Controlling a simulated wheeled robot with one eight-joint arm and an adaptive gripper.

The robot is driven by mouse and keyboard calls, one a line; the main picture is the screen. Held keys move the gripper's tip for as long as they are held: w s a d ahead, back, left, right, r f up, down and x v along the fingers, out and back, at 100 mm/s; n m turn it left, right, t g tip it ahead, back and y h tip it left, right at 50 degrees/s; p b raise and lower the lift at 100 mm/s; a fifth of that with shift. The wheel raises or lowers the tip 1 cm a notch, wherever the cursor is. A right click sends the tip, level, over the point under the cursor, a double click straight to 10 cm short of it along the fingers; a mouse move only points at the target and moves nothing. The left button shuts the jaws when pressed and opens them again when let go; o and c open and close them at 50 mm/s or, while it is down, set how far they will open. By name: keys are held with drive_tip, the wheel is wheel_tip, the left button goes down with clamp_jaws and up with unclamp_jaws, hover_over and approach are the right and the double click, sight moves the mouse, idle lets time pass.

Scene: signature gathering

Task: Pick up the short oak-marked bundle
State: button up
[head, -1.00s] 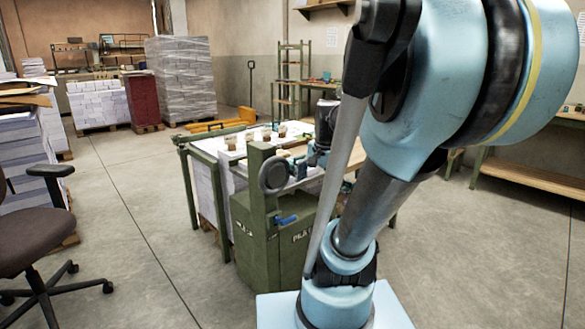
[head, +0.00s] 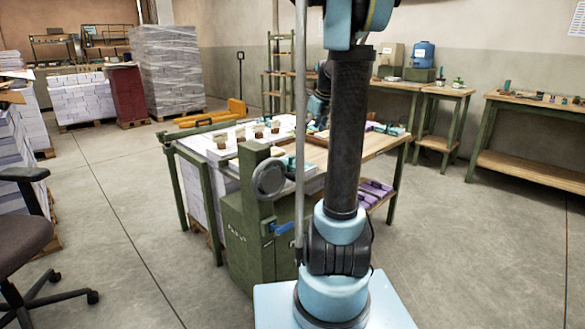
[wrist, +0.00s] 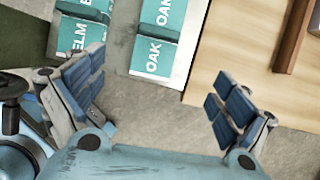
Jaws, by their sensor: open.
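In the wrist view, a teal label marked OAK (wrist: 153,58) lies on a pale surface at the top centre, with a second OAK label (wrist: 166,12) just above it. I cannot tell whether these are one bundle or two, or which is short. Teal labels marked ELM (wrist: 78,36) lie to the left, partly behind a finger. My gripper (wrist: 160,88) is open and empty, its blue-padded fingers wide apart, with the OAK labels beyond and between them. In the head view, my arm hides much of the work table, and the bundles are too small to read.
A green machine with a handwheel (head: 268,178) stands before the wooden table (head: 385,144). Small brown-topped items (head: 240,134) stand on white stacks at left. A dark wooden strip (wrist: 292,35) lies right of the labels. Purple items (head: 375,188) lie on the lower shelf.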

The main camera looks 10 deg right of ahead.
sight(295, 163)
drive_tip(key=x, duration=1.1)
drive_tip(key=a+x, duration=0.1)
drive_tip(key=x, duration=0.5)
drive_tip(key=shift+w+f, duration=0.15)
drive_tip(key=shift+w, duration=0.15)
drive_tip(key=c, duration=1.3)
